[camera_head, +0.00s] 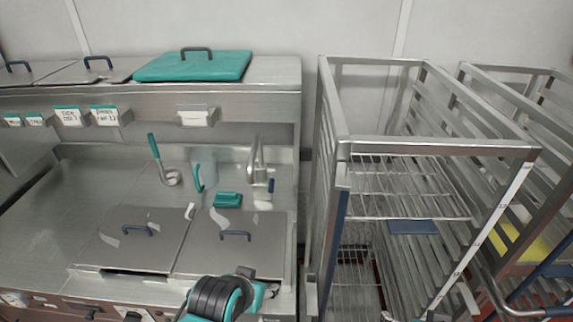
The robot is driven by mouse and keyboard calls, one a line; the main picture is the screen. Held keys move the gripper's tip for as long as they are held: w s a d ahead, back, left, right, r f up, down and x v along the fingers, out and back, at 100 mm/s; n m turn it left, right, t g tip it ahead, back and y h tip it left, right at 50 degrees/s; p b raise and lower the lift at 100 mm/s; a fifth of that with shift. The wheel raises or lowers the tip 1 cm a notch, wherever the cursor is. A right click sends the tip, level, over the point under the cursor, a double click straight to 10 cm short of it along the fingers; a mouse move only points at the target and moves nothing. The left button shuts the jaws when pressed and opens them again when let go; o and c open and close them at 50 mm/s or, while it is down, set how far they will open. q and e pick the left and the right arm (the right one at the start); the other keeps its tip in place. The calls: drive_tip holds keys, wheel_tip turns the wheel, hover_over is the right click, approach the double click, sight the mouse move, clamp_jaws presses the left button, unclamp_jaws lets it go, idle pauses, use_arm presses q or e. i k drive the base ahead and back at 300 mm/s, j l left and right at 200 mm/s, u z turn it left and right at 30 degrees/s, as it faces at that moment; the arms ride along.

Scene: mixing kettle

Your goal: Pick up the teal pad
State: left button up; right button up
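A small teal pad (228,199) lies on the steel counter, just behind the right-hand steel lid and in front of the wall. It looks like a flat block and nothing covers it. A larger flat teal lid (190,67) with a dark handle lies on the upper shelf. A black and teal part of my arm shows at the bottom centre, in front of the right-hand steel lid and well short of the pad. I see no gripper fingers.
Two steel lids (135,239) (232,246) with dark handles cover the front of the counter. A teal-handled ladle (161,160), a clear jug (203,171) and a tap (256,160) stand near the pad. A steel rack (435,150) stands at the right.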

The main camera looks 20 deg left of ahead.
sight(222, 199)
drive_tip(key=k+j+u, duration=0.1)
drive_tip(key=u, duration=1.25)
drive_tip(key=l+u, duration=0.15)
drive_tip(key=u, duration=0.45)
drive_tip(key=i+j+z, duration=0.25)
drive_tip(key=i+j, duration=0.15)
drive_tip(key=j, duration=0.2)
drive_tip(key=i+j+z, duration=0.15)
drive_tip(key=j, duration=0.2)
drive_tip(key=i+j+z, duration=0.1)
drive_tip(key=j, duration=0.25)
drive_tip(key=i+j+z, duration=0.3)
drive_tip(key=j, duration=0.45)
drive_tip(key=i+j+z, duration=0.1)
drive_tip(key=j, duration=0.3)
drive_tip(key=i, duration=0.05)
